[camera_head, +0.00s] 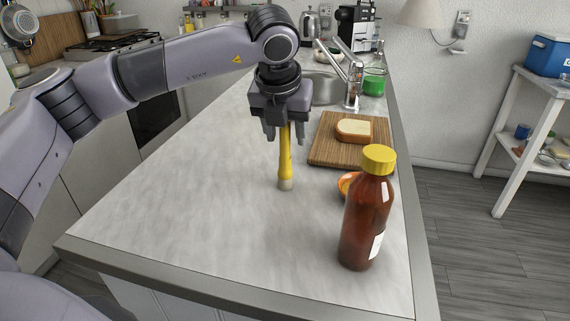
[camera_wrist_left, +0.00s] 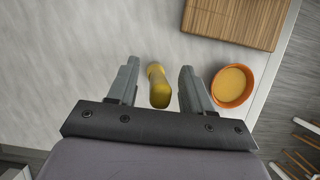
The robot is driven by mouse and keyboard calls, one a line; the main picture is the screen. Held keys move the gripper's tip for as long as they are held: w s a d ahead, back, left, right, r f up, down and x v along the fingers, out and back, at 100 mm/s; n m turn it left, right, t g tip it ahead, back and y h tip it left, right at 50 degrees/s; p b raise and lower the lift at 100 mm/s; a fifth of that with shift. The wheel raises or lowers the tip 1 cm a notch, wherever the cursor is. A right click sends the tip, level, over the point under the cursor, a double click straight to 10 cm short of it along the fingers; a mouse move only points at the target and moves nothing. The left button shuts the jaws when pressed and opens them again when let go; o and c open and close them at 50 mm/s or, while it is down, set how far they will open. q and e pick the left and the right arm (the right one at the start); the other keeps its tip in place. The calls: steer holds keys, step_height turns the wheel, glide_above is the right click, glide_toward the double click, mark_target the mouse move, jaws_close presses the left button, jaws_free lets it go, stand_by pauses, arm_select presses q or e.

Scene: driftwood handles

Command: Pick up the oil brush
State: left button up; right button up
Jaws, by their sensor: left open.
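The oil brush (camera_head: 285,165) has a yellow handle and a pale lower end. It appears upright on the grey counter. My left gripper (camera_head: 285,137) points straight down over it, with the upper handle between its fingers. In the left wrist view the brush (camera_wrist_left: 158,88) shows as a yellow handle end between the two open fingers of the gripper (camera_wrist_left: 160,66), with a gap on each side. The top of the handle is hidden by the gripper in the head view. My right gripper is not in view.
A brown bottle with a yellow cap (camera_head: 366,215) stands right of the brush. Behind it is an orange bowl (camera_wrist_left: 232,86). A wooden board (camera_head: 322,154) with bread (camera_head: 354,130) lies farther back, before the sink and tap (camera_head: 354,85). The counter left of the brush is clear.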

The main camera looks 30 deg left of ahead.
arm_select(q)
jaws_close()
steer(key=shift+r, duration=0.1)
